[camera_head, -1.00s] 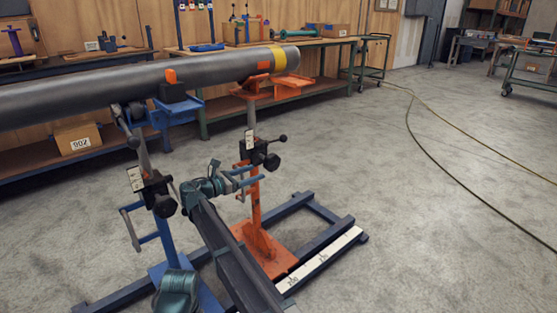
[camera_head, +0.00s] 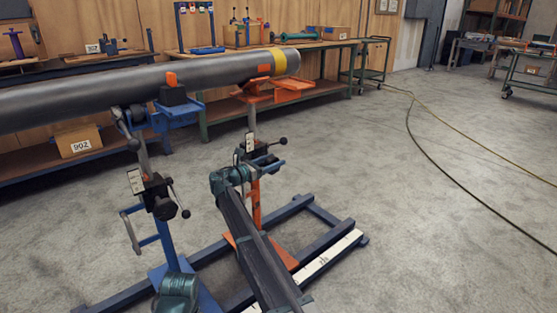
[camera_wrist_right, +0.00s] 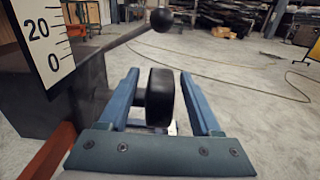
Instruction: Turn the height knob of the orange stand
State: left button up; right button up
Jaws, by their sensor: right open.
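The orange stand (camera_head: 255,203) holds the right end of the grey pipe (camera_head: 180,78) in its orange cradle (camera_head: 285,88). Its black height knob (camera_wrist_right: 160,97) shows in the right wrist view, sticking out from the dark housing. My right gripper (camera_wrist_right: 160,88) is open, with one blue finger on each side of the knob. Clear gaps show between the knob and both fingers. In the head view my right gripper (camera_head: 268,164) is at the stand's clamp and hides part of it.
A lever with a black ball (camera_wrist_right: 162,19) juts out above the knob. A scale plate (camera_wrist_right: 45,38) is on the housing at left. The blue stand (camera_head: 165,235) with its own clamp and crank stands to the left. The floor at right is open, with hoses lying across it.

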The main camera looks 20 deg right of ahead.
jog(key=shift+x, duration=1.45)
grip_shut()
